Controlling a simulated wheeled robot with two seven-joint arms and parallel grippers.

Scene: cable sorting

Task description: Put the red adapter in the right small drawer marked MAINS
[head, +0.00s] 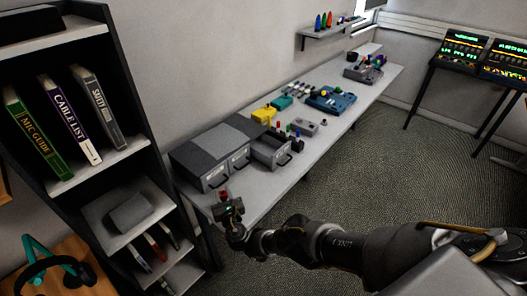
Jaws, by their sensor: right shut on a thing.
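My right gripper (226,204) is shut on a small red adapter (223,196), in front of the near end of the long bench. Its arm comes in from the lower right. A grey drawer unit (205,147) sits on the bench beyond the gripper. The other drawer fronts (215,178) look closed. Any MAINS marking is too small to read. The gripper and adapter are apart from the open drawer, to its lower left. My left gripper is out of view.
A dark bookshelf (128,75) stands close on the left. Open carpet (420,165) lies to the right of the bench.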

